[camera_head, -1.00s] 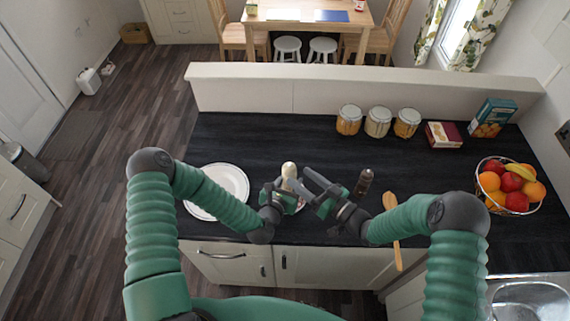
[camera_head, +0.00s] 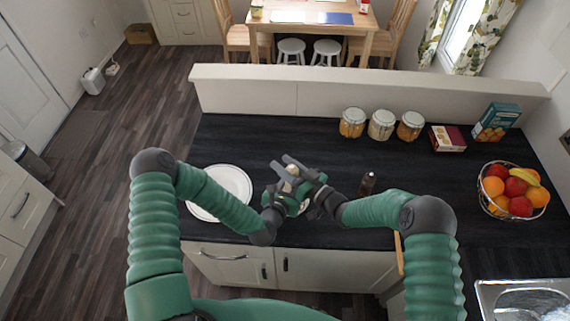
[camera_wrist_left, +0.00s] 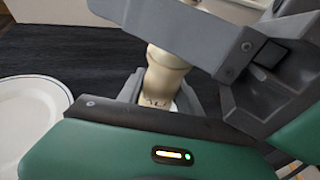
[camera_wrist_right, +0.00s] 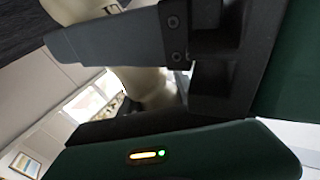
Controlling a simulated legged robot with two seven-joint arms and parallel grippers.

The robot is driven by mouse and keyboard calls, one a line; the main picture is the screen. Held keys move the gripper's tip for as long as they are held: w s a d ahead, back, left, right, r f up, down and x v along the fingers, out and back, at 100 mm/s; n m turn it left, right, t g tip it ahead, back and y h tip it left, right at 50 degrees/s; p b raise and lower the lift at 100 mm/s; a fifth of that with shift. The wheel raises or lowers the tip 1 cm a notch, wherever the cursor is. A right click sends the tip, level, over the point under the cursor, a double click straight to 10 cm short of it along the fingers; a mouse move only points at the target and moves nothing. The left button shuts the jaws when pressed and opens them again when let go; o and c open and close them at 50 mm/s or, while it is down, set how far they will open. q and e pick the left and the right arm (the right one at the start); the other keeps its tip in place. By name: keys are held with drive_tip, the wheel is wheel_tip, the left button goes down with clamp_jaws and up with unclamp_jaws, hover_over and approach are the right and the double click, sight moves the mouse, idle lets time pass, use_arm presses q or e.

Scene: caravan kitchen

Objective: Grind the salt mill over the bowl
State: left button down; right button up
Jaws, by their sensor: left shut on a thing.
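The cream salt mill (camera_head: 293,170) stands roughly upright above the counter near its front edge. My left gripper (camera_head: 277,193) is shut on its lower body; the left wrist view shows the mill (camera_wrist_left: 165,75) between the fingers. My right gripper (camera_head: 291,168) is at the mill's upper part with its fingers apart on either side of it. The right wrist view shows the mill (camera_wrist_right: 146,86) between these fingers; contact cannot be told. The bowl (camera_head: 304,207) is mostly hidden beneath the grippers, with only a bit of pale rim showing.
A white plate (camera_head: 228,180) lies left of the grippers. A dark mill (camera_head: 367,184) stands to the right, close to my right arm. A wooden utensil (camera_head: 399,256) is mostly covered by that arm. Jars (camera_head: 381,125), boxes (camera_head: 448,138) and a fruit basket (camera_head: 512,190) stand farther off.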

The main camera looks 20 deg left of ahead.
drive_tip(key=shift+w+a, duration=0.1)
drive_tip(key=shift+a, duration=0.05)
clamp_jaws()
drive_tip(key=shift+w+d+m+t+h, duration=0.1)
drive_tip(key=shift+m+t+h, duration=0.3)
drive_tip(key=shift+t, duration=0.15)
drive_tip(key=shift+w+d+m+t+h, duration=0.1)
drive_tip(key=shift+m+t+h, duration=0.25)
drive_tip(key=shift+t, duration=0.2)
drive_tip(key=o, duration=0.8)
unclamp_jaws()
drive_tip(key=shift+o, duration=0.2)
drive_tip(key=shift+a, duration=0.1)
drive_tip(key=v, duration=1.2)
drive_tip(key=shift+f, duration=0.25)
